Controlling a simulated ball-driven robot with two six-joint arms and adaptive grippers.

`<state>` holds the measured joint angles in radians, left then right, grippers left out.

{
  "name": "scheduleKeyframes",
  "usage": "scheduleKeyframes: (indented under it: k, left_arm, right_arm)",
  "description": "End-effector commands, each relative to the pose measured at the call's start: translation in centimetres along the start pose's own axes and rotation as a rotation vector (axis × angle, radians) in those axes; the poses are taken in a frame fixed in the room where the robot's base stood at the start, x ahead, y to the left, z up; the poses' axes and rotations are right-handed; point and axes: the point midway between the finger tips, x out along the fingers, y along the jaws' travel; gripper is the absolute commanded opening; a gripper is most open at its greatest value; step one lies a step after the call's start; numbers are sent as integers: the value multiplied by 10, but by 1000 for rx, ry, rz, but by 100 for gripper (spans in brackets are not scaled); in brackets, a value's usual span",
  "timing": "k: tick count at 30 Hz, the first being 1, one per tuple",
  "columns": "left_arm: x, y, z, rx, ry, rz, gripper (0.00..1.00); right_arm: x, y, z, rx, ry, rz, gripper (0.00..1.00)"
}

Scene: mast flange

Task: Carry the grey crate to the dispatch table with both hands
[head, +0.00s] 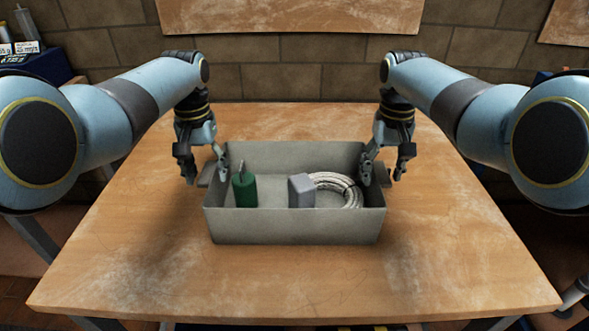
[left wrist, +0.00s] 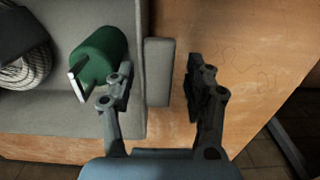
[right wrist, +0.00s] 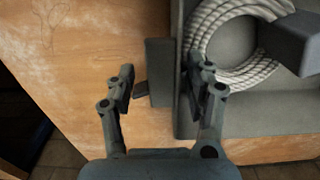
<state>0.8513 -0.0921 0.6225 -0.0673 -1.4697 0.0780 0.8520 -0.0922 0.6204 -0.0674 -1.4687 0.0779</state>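The grey crate (head: 295,227) stands on a wooden table. It holds a green cylinder with a thin metal tip (head: 244,188), a grey block (head: 301,191) and a coiled braided hose (head: 338,187). Flat grey handles stick out from its left and right ends. My left gripper (head: 203,166) is open at the left handle (left wrist: 158,72), with one finger on the crate's inner side and one outside. My right gripper (head: 384,166) is open in the same way at the right handle (right wrist: 160,72). Gaps show beside both handles in the wrist views.
The wooden table (head: 300,283) is bare around the crate, with free room in front and at both sides. A brick wall (head: 290,80) with a wooden board (head: 290,14) rises behind. A dark blue box with labelled items (head: 35,62) is at the far left.

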Motion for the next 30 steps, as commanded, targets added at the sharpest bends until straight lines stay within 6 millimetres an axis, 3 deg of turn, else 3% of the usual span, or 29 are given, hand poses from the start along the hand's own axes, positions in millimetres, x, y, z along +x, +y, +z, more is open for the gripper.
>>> scheduleKeyframes:
  k: [7,11,21,30]
  left_arm:
    - [-2,2,0,1,0,4,53]
    - [-14,3,-1,1,2,4,53]
    - [-87,2,-1,2,4,4,53]
    - [-119,1,0,1,0,2,53]
  right_arm:
    - [0,-2,0,-1,0,-4,53]
    - [0,-3,0,-2,0,-5,53]
    - [0,-3,0,-2,0,-6,53]
    - [-3,-4,0,-2,0,-6,53]
